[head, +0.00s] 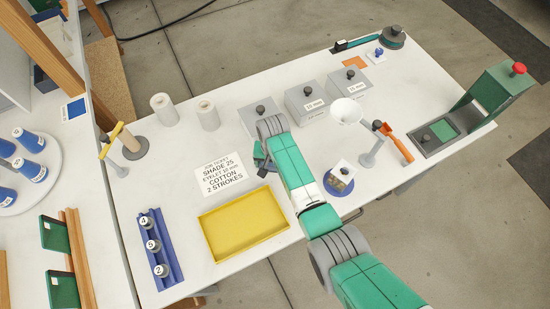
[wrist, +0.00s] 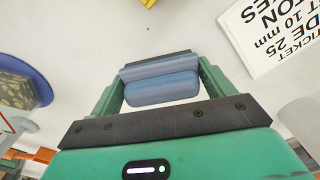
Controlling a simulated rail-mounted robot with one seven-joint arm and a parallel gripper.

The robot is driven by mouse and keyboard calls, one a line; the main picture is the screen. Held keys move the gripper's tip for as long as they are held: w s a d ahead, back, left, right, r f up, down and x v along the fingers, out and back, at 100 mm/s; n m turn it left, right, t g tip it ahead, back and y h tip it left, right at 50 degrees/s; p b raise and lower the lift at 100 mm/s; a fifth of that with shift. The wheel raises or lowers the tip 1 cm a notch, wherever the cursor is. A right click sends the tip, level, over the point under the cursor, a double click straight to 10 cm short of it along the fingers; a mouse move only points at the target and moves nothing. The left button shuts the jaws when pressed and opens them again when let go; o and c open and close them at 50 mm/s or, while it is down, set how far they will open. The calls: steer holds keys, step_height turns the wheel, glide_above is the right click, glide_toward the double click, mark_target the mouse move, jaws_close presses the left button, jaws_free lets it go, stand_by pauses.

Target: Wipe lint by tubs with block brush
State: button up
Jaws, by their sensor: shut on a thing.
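My gripper (wrist: 162,88) is shut on a blue block with a dark strip along its far edge, which looks like the block brush (wrist: 162,88). In the head view my gripper (head: 264,160) is low over the table, just in front of the left tub (head: 258,115) and right of the printed card. Its wrist hides part of that tub. Two more grey lidded tubs, the middle one (head: 298,98) and the right one (head: 370,79), stand in a row to the right. I cannot make out lint for certain; only tiny dark specks show in the wrist view.
The printed card (head: 222,174) lies left of my gripper, and a yellow tray (head: 207,243) in front. White rolls (head: 208,116) stand behind left. Bare tabletop lies between card and tubs.

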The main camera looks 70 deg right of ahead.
steer(key=shift+w+a, duration=0.25)
steer(key=shift+a, duration=0.1)
step_height(320, 180, up, 3)
steer(key=p, duration=0.2)
steer(key=shift+w+a+r+p, duration=0.1)
steer(key=shift+a+r+p, duration=0.05)
steer(key=shift+p, duration=0.15)
step_height(320, 180, up, 5)
steer(key=p, duration=0.4)
steer(key=shift+p, duration=0.4)
